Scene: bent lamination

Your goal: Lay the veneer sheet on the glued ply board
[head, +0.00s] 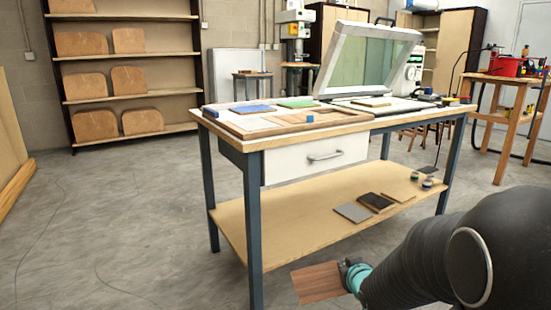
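My gripper (350,274) is low at the bottom of the head view, in front of the workbench. It appears shut on the edge of a reddish-brown veneer sheet (317,284), which sticks out to the left, held clear of the bench. The fingers are small and partly hidden by the sheet and the wrist. A small pale brown board (370,101) lies on the flat bed under the raised glass lid; it may be the glued ply board, but I cannot make out glue on it.
The workbench (345,128) holds a wooden tray (275,130), blue (253,108) and green (297,103) pieces and a small blue block (310,118). The tilted lid (368,58) stands behind. The lower shelf (290,228) carries flat samples and small jars. The floor at left is clear.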

